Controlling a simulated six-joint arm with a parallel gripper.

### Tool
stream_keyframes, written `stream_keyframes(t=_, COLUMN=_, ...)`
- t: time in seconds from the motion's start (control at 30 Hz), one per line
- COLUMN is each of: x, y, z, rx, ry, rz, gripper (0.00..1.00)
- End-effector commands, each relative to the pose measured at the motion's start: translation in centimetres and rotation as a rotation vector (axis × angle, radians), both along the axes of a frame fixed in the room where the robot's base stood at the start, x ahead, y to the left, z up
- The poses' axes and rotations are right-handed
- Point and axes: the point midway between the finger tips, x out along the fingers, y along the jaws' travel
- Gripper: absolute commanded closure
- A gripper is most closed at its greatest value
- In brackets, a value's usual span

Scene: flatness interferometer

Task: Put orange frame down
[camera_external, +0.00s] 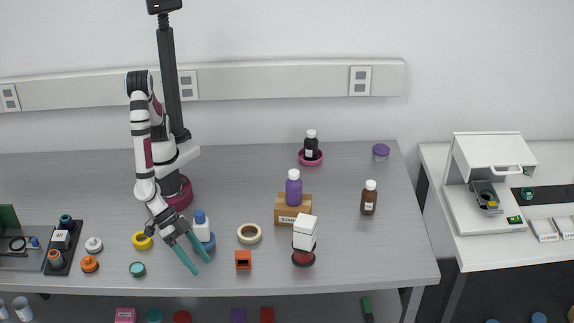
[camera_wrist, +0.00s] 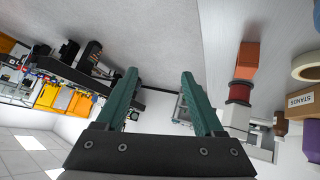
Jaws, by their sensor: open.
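The orange frame (camera_external: 243,259) is a small block with a dark opening. It rests on the grey bench close to its front edge. It also shows in the wrist view (camera_wrist: 246,60), at the upper right and outside my fingers. My gripper (camera_external: 203,267) is left of the frame, apart from it, and points toward the front of the bench. Its two teal fingers (camera_wrist: 159,73) are spread open with nothing held between them.
A tape roll (camera_external: 249,234) lies behind the frame. White blocks on a dark red spool (camera_external: 303,259) stand to its right. A blue-capped white bottle (camera_external: 201,227) stands close behind my gripper. The bench (camera_external: 345,262) is clear at front right.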

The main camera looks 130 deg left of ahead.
Motion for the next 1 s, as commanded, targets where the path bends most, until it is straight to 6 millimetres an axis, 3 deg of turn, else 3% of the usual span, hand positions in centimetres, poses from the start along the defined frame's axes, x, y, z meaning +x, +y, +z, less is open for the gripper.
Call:
stream_keyframes(t=0.03, x=0.1, y=-0.3, z=3.2, rx=-0.079, ry=0.042, rz=-0.151, gripper=0.30)
stream_keyframes(t=0.07, x=-0.8, y=-0.3, z=4.7, rx=-0.102, ry=0.082, rz=-0.260, gripper=0.30)
stream_keyframes(t=0.1, x=-2.7, y=0.4, z=6.5, rx=-0.108, ry=0.138, rz=-0.398, gripper=0.30)
stream_keyframes(t=0.17, x=-6.8, y=2.9, z=8.3, rx=-0.060, ry=0.241, rz=-0.578, gripper=0.30)
stream_keyframes(t=0.3, x=-17.6, y=13.2, z=9.7, rx=0.194, ry=0.551, rz=-0.793, gripper=0.30)
stream_keyframes(t=0.43, x=-23.9, y=20.2, z=10.4, rx=0.365, ry=0.772, rz=-0.806, gripper=0.30)
stream_keyframes(t=0.57, x=-26.1, y=22.5, z=10.9, rx=0.421, ry=0.856, rz=-0.799, gripper=0.30)
stream_keyframes(t=1.0, x=-26.1, y=22.5, z=10.9, rx=0.423, ry=0.859, rz=-0.803, gripper=0.30)
